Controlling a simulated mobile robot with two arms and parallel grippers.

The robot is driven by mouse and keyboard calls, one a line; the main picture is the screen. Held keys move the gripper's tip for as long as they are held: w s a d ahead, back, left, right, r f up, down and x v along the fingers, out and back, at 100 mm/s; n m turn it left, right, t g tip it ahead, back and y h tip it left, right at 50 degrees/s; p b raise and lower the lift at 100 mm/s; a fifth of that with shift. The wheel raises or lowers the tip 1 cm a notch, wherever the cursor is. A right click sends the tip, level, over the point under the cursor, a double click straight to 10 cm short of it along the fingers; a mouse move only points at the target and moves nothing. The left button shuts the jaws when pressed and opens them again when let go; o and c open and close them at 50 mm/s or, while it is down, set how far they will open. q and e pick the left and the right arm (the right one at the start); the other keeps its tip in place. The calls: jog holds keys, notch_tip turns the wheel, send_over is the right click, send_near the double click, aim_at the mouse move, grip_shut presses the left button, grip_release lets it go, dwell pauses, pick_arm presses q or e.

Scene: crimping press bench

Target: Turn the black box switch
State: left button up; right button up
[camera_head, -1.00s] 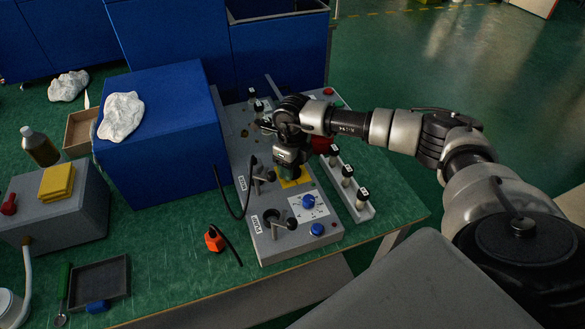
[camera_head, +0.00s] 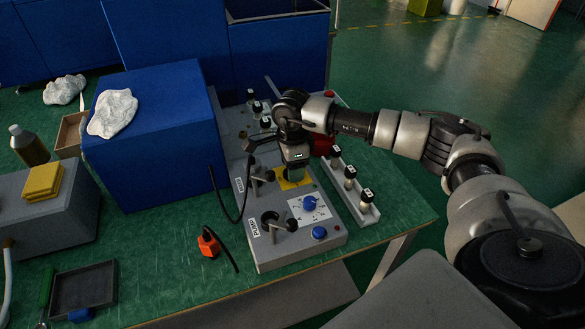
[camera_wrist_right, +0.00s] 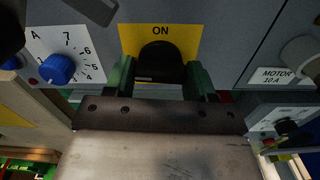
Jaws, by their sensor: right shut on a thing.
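The black switch knob (camera_wrist_right: 160,62) sits on a yellow plate (camera_wrist_right: 188,38) marked ON, in the right wrist view. My right gripper (camera_wrist_right: 160,78) is shut on the knob, with a green finger on each side of it. In the head view the right gripper (camera_head: 296,172) points down at the yellow plate (camera_head: 284,185) on the grey control box (camera_head: 262,225), and hides the knob there. My left gripper is not in view.
A rail with several black-topped posts (camera_head: 366,212) is at the right. A large blue box (camera_head: 155,150) stands left.

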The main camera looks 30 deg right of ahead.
jog(key=shift+n, duration=0.5)
jog(key=o, duration=0.9)
jog(key=shift+r, duration=0.1)
notch_tip(320, 180, up, 11)
jog(key=shift+f+b, duration=0.15)
jog(key=shift+b, duration=0.25)
